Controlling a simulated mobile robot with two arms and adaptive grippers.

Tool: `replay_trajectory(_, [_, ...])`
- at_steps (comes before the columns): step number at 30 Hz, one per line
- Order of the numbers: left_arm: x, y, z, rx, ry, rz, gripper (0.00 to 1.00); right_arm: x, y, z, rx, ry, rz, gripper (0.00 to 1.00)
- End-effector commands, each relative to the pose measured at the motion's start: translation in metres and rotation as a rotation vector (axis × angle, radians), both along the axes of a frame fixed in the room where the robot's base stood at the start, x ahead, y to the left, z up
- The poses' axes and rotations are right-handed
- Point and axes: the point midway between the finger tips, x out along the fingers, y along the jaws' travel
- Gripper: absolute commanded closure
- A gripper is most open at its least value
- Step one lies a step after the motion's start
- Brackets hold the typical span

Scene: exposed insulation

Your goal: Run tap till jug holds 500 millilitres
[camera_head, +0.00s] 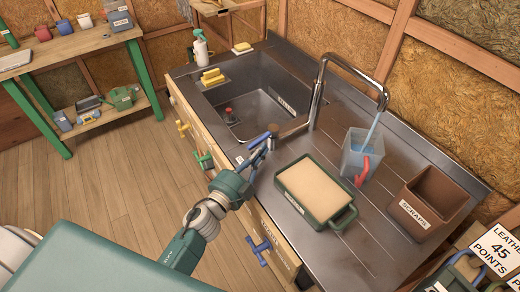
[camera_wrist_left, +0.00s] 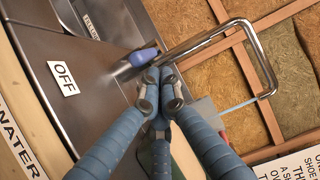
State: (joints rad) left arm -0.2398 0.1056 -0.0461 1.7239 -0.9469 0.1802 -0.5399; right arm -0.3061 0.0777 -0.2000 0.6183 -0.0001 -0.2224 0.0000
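The chrome tap (camera_head: 318,88) arches over the counter and a blue stream of water (camera_head: 373,135) runs from its spout into a clear jug (camera_head: 353,160) with a red handle (camera_head: 362,174). The jug's water level and marks are too small to read. My left gripper (camera_head: 268,144) is at the blue tap lever (camera_head: 257,141), beside the sink's front right corner. In the left wrist view, its fingertips (camera_wrist_left: 160,78) are drawn together, with the blue lever (camera_wrist_left: 143,57) just beyond them. Whether they touch it is unclear. An OFF label (camera_wrist_left: 63,77) lies left of the lever. My right gripper is out of view.
A green tray with a tan block (camera_head: 312,188) sits between my left arm and the jug. A brown SCRAPS bin (camera_head: 430,200) stands right of the jug.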

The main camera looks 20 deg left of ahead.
Motion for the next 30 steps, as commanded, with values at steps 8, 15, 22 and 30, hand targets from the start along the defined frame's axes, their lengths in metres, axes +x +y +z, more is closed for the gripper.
replay_trajectory(8, [0.000, 0.001, 0.000, -0.001, 0.000, 0.000, 1.00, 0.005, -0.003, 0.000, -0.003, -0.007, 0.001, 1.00])
replay_trajectory(15, [0.002, 0.009, 0.000, 0.007, -0.002, -0.076, 1.00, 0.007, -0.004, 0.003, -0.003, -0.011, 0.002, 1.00])
replay_trajectory(22, [0.004, 0.023, -0.001, 0.001, 0.001, -0.117, 1.00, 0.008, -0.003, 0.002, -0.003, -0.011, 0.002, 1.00])
replay_trajectory(30, [0.004, 0.023, 0.000, -0.001, 0.000, -0.116, 1.00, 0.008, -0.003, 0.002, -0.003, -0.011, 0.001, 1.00])
